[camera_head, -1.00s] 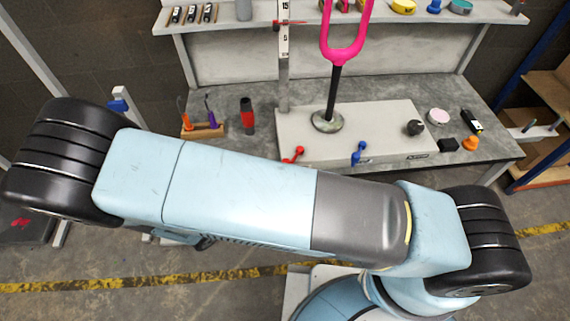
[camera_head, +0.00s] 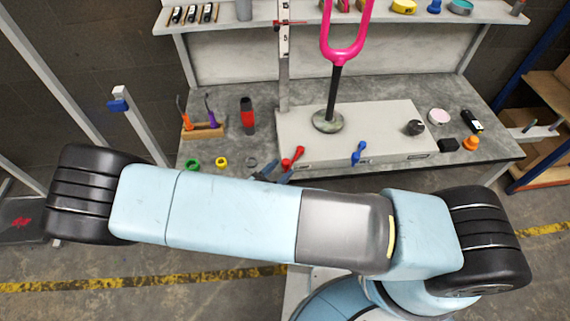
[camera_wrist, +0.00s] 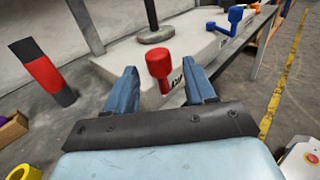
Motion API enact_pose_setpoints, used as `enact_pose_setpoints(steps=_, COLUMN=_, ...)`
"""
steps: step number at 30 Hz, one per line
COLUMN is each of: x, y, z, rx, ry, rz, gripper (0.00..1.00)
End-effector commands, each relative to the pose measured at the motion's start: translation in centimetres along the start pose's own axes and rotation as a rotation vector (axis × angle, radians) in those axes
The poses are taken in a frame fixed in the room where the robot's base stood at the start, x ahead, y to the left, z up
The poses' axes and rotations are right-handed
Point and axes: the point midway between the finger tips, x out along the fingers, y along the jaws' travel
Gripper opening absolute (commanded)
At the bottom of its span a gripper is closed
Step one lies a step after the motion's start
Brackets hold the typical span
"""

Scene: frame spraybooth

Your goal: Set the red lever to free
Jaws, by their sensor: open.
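The red lever (camera_head: 292,157) is mounted at the left front of a pale grey block (camera_head: 390,115) on the bench. In the wrist view the red lever (camera_wrist: 159,62) shows its rounded knob in the gap between my fingertips, and I see no clear contact. My gripper (camera_wrist: 159,68) is open, with one blue finger on each side of the knob in the picture. In the head view my gripper (camera_head: 270,172) shows partly beyond my arm, just left of the red lever. A small label by the lever is too small to read.
A blue lever (camera_head: 359,152) sits to the right on the same block. A pink fork (camera_head: 345,45) stands on a dark post. A red and black cylinder (camera_head: 248,115) and a tool holder (camera_head: 204,131) stand to the left. Rings (camera_head: 193,165) lie near the front edge.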

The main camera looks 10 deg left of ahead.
Motion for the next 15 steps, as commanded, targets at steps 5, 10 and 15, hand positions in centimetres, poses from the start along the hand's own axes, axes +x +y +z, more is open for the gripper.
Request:
enact_pose_setpoints(steps=5, x=2.2, y=0.0, z=0.0, rx=0.001, ry=-0.001, rz=-0.001, gripper=0.54)
enact_pose_setpoints(steps=10, x=3.2, y=0.0, z=0.0, rx=0.000, ry=-0.001, rz=-0.001, gripper=0.54)
enact_pose_setpoints(steps=15, x=3.4, y=0.0, z=0.0, rx=0.000, ry=0.000, rz=0.000, gripper=0.54)
